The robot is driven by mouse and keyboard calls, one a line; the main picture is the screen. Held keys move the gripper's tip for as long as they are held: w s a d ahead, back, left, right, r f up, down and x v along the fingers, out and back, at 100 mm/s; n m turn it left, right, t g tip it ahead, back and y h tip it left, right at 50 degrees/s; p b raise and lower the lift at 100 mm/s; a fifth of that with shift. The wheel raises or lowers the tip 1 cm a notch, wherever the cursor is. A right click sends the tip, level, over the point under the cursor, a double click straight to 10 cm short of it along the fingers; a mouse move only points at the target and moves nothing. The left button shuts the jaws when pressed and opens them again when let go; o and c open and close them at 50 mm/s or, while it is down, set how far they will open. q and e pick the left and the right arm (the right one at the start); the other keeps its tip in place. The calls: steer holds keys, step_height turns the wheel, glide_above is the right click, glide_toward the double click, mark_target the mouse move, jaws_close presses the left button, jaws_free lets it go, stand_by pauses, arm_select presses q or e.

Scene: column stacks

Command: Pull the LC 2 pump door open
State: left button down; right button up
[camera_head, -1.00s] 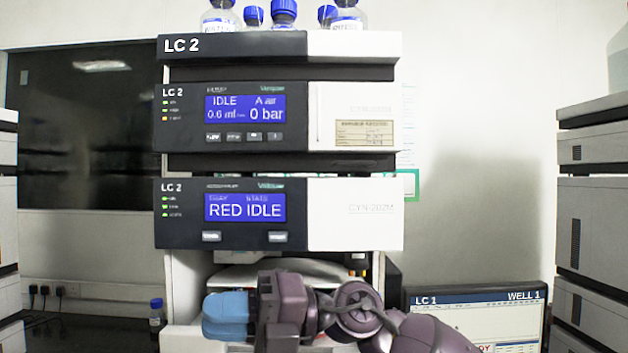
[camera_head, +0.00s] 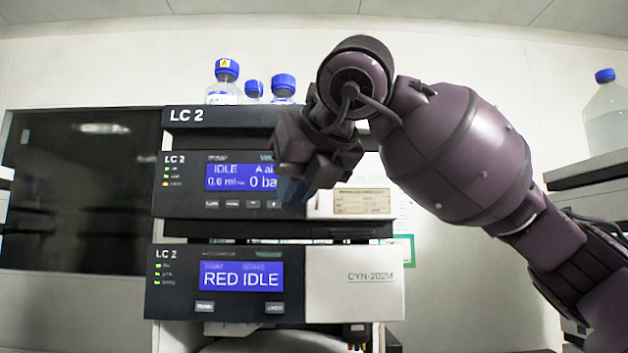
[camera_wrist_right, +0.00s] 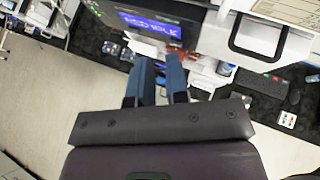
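The LC 2 pump module (camera_head: 180,200) is the upper unit with a blue display, partly behind my right arm in the head view. Its white right-hand front panel (camera_head: 322,208) carries a paper label; the upper part is hidden by my arm. I see no opening at the panel's visible edges. My right gripper (camera_head: 293,192) has blue fingers in front of the module, near the seam between dark front and white panel. In the right wrist view, the two blue fingers (camera_wrist_right: 159,62) stand apart with a narrow gap and nothing clearly between them. Contact cannot be told. My left gripper is out of view.
Below is another LC 2 module (camera_head: 180,295) reading RED IDLE. Blue-capped bottles (camera_head: 227,92) stand on top of the stack. At the right is another stack with a large bottle (camera_head: 607,120). A dark window (camera_head: 80,190) is at the left.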

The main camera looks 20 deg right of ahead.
mark_target(318, 199)
steer(key=s+d+r+m+t+h, duration=0.2)
steer(key=s+d+r+m+h, duration=0.15)
steer(key=r, duration=0.35)
steer(key=shift+n, duration=0.25)
steer(key=x, duration=1)
steer(key=shift+w+d+f, duration=0.1)
steer(key=shift+w+d, duration=0.25)
steer(key=shift+c, duration=0.5)
jaws_close()
steer(key=shift+s, duration=0.1)
